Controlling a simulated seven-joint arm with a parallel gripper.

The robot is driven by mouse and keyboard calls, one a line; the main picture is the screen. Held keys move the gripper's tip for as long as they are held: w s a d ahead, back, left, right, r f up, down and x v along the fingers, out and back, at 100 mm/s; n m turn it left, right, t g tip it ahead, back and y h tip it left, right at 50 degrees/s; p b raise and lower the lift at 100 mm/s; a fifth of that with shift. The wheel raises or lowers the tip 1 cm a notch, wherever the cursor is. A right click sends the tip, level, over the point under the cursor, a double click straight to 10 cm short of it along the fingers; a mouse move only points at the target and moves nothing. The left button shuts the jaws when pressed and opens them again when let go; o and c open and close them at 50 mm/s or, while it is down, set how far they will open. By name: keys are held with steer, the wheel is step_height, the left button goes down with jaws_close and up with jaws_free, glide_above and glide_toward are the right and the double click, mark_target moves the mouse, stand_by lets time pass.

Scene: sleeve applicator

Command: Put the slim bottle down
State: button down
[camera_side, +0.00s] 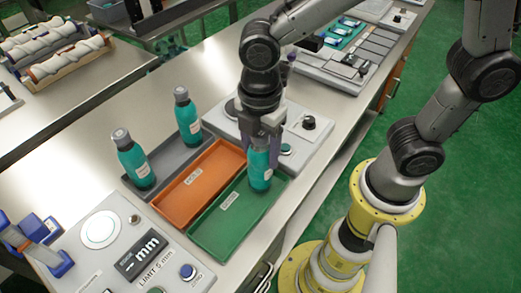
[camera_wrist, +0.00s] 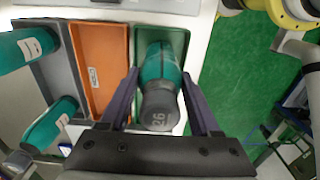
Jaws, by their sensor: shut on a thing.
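A slim teal bottle (camera_side: 260,170) with a white label stands upright at the far end of the green tray (camera_side: 222,232). My gripper (camera_side: 263,140) comes down from above and is shut on its top part. In the wrist view the gripper's fingers (camera_wrist: 160,105) lie on either side of the bottle (camera_wrist: 160,85), whose dark grey cap is marked 2.6. The green tray shows behind it in the wrist view (camera_wrist: 178,38). I cannot tell whether the bottle's base touches the tray floor.
Two similar teal bottles (camera_side: 135,160) (camera_side: 187,118) stand in the grey tray (camera_side: 172,153). The orange tray (camera_side: 200,182) between is empty. A gauge box (camera_side: 130,245) with a display sits in front, and a grey device (camera_side: 305,145) stands behind. The green tray's near part is clear.

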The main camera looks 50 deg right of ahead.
steer(key=shift+f, duration=0.35)
steer(key=shift+f, duration=0.1)
steer(key=shift+c, duration=0.5)
jaws_free()
steer(key=shift+f, duration=0.1)
step_height(320, 180, up, 12)
steer(key=shift+r, duration=0.2)
steer(key=s+d+m+t, duration=0.2)
steer(key=s+d+m, duration=0.2)
steer(key=d+m, duration=0.4)
steer(key=s+d+f+m+t, duration=0.1)
steer(key=s+d+m+t, duration=0.2)
steer(key=d+m, duration=0.5)
steer(key=shift+s+f+m+t, duration=0.3)
steer(key=shift+s+m, duration=0.25)
steer(key=shift+m, duration=0.45)
